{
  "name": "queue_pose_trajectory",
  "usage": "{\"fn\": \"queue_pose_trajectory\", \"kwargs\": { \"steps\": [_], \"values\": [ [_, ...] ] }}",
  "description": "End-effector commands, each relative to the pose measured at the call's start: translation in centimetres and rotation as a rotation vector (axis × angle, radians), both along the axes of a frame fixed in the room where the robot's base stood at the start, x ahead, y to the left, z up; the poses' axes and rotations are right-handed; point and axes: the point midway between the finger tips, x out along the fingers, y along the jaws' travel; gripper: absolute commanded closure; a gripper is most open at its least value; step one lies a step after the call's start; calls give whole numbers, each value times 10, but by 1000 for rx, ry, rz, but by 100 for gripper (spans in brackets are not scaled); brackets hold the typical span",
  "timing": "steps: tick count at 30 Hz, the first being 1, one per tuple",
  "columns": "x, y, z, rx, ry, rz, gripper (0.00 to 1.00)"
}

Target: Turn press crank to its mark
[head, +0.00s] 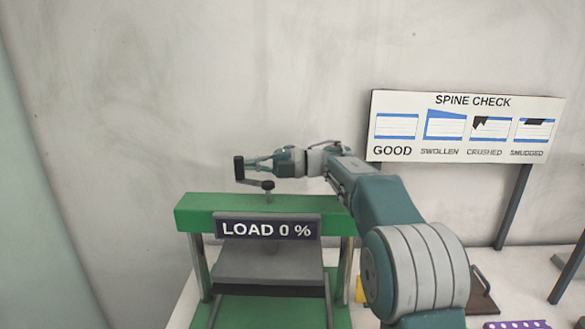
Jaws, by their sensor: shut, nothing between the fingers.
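The press (190,212) has a green frame and stands on the table, left of centre in the head view. Its dark crank (239,170) sits on top, with an upright handle at the left end of a short arm that runs to the central screw. A sign on the press front (268,230) reads LOAD 0 %. My gripper (252,163) reaches in from the right, its fingers shut and pointing left just beside the crank handle. I cannot tell whether the fingertips touch the handle. I cannot make out a crank mark.
A SPINE CHECK board (465,127) stands on dark posts at the right, behind my arm. A brown board with a handle (483,292) and a purple perforated strip (515,324) lie on the white table at the lower right.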

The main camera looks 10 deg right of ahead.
Motion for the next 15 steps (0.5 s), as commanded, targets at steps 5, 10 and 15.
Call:
{"fn": "queue_pose_trajectory", "kwargs": {
  "steps": [5, 10, 15],
  "values": [
    [-6, 5, 2, 0, -2, 5, 100],
    [-8, 7, 1, 0, -3, 82, 100],
    [-11, 8, 1, 0, -2, 122, 100]
  ]
}}
